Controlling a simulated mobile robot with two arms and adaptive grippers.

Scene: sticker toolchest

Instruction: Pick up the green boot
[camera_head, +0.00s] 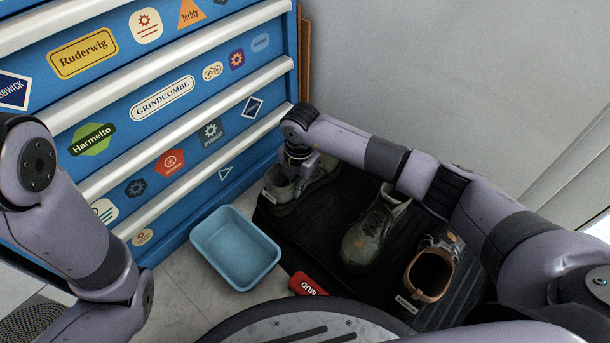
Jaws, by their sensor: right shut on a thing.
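The fingers and part of the boot are hidden by the gripper and arm. I cannot tell whether the boot is clear of the mat. A second, olive-green boot (368,238) stands in the middle of the mat, apart from the gripper. My left arm comes in at the left, but its gripper is not in view.
A dark shoe with an orange-brown lining (431,272) is on the mat (330,222), near my right arm. A blue bin (236,249) stands on the tiled floor beside the mat. A blue tool chest (165,120) with stickers fills the left.

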